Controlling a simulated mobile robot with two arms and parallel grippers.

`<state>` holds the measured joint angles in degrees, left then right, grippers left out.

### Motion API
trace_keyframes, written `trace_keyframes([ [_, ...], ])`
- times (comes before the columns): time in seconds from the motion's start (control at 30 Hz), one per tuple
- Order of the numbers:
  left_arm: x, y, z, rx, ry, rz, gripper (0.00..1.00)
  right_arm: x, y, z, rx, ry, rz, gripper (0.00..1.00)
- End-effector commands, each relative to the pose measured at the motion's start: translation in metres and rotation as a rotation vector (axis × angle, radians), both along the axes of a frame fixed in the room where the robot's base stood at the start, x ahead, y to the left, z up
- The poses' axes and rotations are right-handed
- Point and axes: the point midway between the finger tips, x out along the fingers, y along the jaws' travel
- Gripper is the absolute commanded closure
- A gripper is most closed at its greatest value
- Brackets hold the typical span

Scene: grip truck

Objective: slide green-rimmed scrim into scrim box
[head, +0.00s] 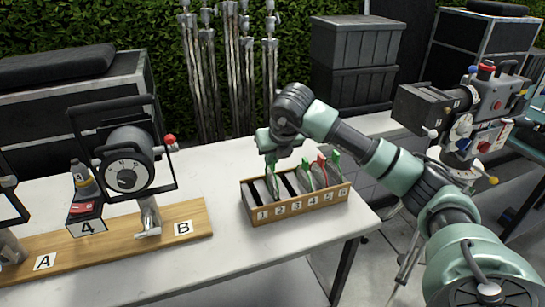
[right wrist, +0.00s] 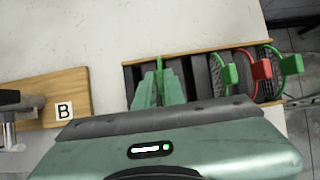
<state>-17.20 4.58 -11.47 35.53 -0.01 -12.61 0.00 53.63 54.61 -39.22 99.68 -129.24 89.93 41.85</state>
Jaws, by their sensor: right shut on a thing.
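The scrim box (head: 318,207) is a wooden box with dark slots numbered 1 to 6, and it also shows in the right wrist view (right wrist: 190,53). My right gripper (head: 270,158) points down over its left part, shut on the handle of a green-rimmed scrim (right wrist: 159,66). That scrim is upright, near slot 2, and its lower part appears to be down between the dividers; how deep is hidden. In the right wrist view my gripper (right wrist: 159,88) covers most of it. My left gripper is not in view.
Other scrims stand in the right slots: a green one (right wrist: 229,73), a red one (right wrist: 261,70) and another green one (right wrist: 292,65). A wooden board (head: 190,222) with lamp mounts lies left of the box. White table between them is clear.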

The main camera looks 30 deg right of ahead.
Motion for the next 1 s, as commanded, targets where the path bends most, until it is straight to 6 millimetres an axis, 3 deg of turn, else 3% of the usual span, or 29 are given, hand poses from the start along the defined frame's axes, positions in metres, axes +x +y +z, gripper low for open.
trace_keyframes([
  [1.0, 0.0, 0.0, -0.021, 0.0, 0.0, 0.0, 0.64, 0.0, 0.0, -0.024, 0.0, 0.0, 0.0, 1.0],
])
